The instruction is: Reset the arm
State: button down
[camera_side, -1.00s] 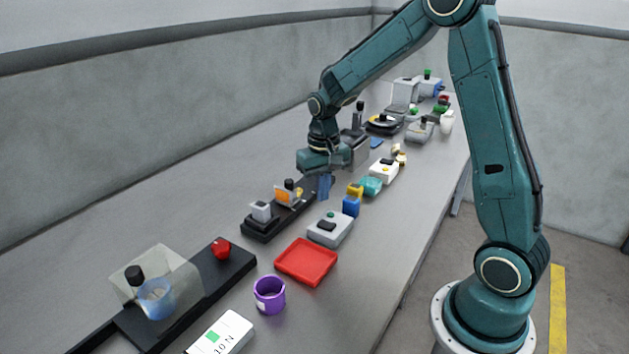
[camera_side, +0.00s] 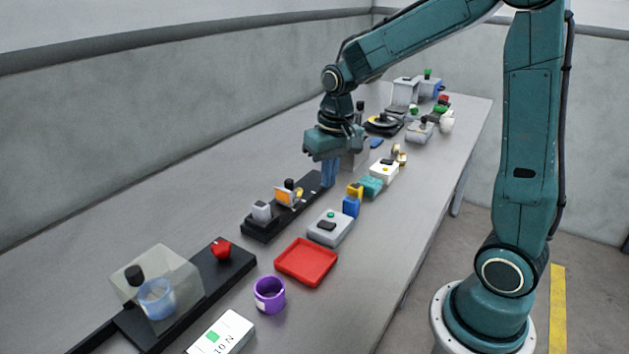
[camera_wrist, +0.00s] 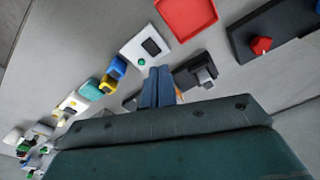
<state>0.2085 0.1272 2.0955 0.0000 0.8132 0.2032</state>
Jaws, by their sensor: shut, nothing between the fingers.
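My gripper (camera_side: 329,172) is above the far end of a black fixture (camera_side: 262,227) that carries a grey block and an orange piece (camera_side: 287,195). Its two blue fingers are together with nothing between them. In the wrist view the shut fingers (camera_wrist: 157,84) point toward the bench, beside a grey box with a green button (camera_wrist: 144,48). Whether the fingers touch anything below is not clear, but they appear raised above the bench.
A red tray (camera_side: 306,262), a purple cup (camera_side: 269,294) and a white 10 N block (camera_side: 222,333) stand nearer the camera. A clear guard (camera_side: 181,270) sits over a black rail. Small blue, yellow and teal pieces (camera_side: 371,186) lie right of my gripper. Several devices crowd the far end.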

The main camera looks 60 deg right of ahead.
jog(key=s+a+r+n+t, duration=0.2)
jog(key=s+a+r, duration=0.1)
jog(key=s, duration=0.6)
jog(key=s+a+r+n+t, duration=0.2)
jog(key=s+a+r, duration=0.2)
jog(key=s+r, duration=0.2)
jog(key=s, duration=0.2)
jog(key=shift+s+a+n, duration=0.25)
jog(key=shift+s+n, duration=0.1)
jog(key=shift+n, duration=0.05)
